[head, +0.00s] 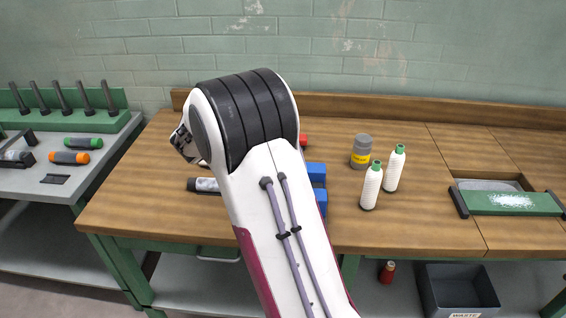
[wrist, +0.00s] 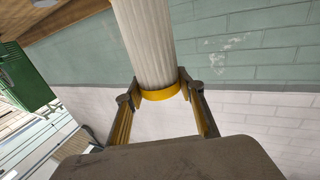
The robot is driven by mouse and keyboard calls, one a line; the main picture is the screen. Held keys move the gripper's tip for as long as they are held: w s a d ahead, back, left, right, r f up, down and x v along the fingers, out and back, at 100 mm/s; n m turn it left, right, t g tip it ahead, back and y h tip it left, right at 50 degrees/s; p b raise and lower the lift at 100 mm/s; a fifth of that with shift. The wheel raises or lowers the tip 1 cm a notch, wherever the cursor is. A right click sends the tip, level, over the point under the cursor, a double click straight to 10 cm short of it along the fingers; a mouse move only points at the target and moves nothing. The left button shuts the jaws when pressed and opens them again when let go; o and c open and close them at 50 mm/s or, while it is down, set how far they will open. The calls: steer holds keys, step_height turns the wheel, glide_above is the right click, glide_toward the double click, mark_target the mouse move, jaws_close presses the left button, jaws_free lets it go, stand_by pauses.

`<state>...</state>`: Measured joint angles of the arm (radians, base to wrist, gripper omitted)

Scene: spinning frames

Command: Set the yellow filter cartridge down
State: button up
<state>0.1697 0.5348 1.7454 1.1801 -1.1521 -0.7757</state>
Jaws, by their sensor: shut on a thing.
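In the wrist view, the yellow filter cartridge (wrist: 147,45) is a white ribbed cylinder with a yellow band at its near end. My gripper (wrist: 160,90) is shut on it at the yellow band, one finger on each side. The cartridge's far end runs out of the top of the wrist view, so I cannot see what lies there. In the head view, my arm hides the gripper's fingers and the cartridge.
On the wooden bench (head: 142,205) stand two white cylinders with green tops (head: 371,187) (head: 394,170) and a grey can (head: 361,158). Blue blocks (head: 316,173) sit beside my arm. Bare wood shows at the left front.

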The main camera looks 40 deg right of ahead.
step_height(320, 180, down, 14)
stand_by(0.8)
steer(key=shift+f, duration=2.1)
steer(key=o, duration=1.6)
steer(key=shift+c, duration=0.2)
